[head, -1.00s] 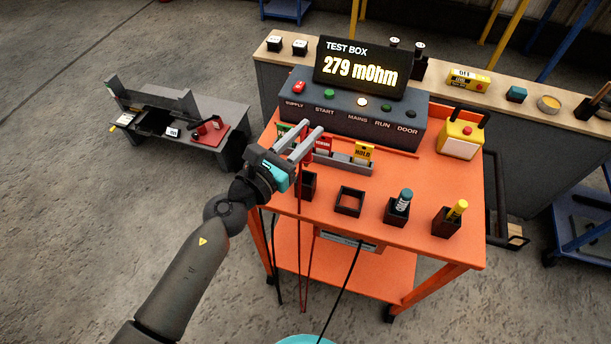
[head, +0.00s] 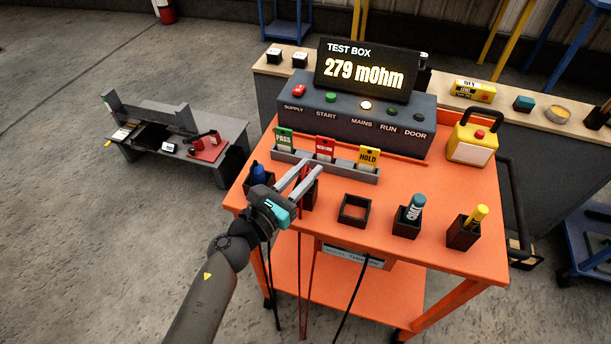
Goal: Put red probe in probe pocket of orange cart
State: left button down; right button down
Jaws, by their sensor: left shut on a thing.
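The orange cart (head: 395,262) stands in front of me with a row of small black pockets along its near edge. My left gripper (head: 311,168) is over the left part of this row, shut on the red probe (head: 304,179), which shows only in part between the grey fingers. A black pocket (head: 309,198) shows right by the probe, partly behind the fingers. I cannot tell how deep the probe sits in it. A red cord (head: 304,285) hangs below the cart's front edge. My right gripper is not in view.
A blue-topped probe (head: 258,174) stands left of the gripper. To the right are an empty square pocket (head: 353,210), a teal marker (head: 416,207) and a yellow marker (head: 475,218) in holders. Behind are a card rack (head: 345,170) and the test box (head: 350,117).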

pick_arm(q)
jog(key=shift+f, duration=0.1)
jog(key=c, duration=0.7)
grip_release()
jog(key=shift+s, duration=0.1)
jog(key=b+v, duration=0.1)
jog(key=v, duration=1.1)
